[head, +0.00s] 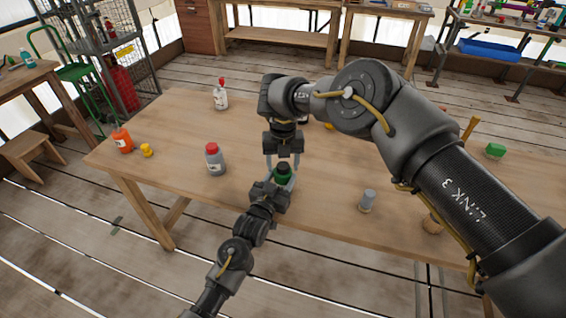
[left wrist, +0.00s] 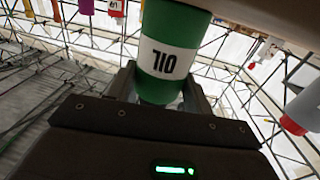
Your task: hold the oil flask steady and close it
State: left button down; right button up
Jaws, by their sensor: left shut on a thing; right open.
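The green oil flask (left wrist: 165,50) has a white label reading OIL, upside down in the left wrist view. My left gripper (left wrist: 160,95) is shut on it. In the head view the flask's green body (head: 281,180) shows small above my left gripper (head: 274,192), near the table's front edge. My right gripper (head: 284,164) points down right over the flask, open, its fingers on either side of the dark top. I cannot tell whether the dark top is a separate cap, or whether the fingers touch it.
On the wooden table (head: 180,120) stand a grey bottle with red cap (head: 215,160), a white bottle (head: 220,98), an orange bottle (head: 122,140) and a yellow cap (head: 146,150). A grey cylinder (head: 367,201) stands to the right. My right arm hides much of the table's right side.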

notch_tip(320, 180, up, 12)
dwell(0.6)
pick_arm(q)
jog(key=c, duration=0.5)
grip_release()
jog(key=shift+s, duration=0.1)
jog(key=b+v, duration=0.1)
jog(key=v, duration=0.9)
jog(key=shift+s+a, duration=0.2)
jog(key=shift+s, duration=0.1)
pick_arm(e)
jog(key=shift+f, duration=0.6)
jog(key=shift+f, duration=0.1)
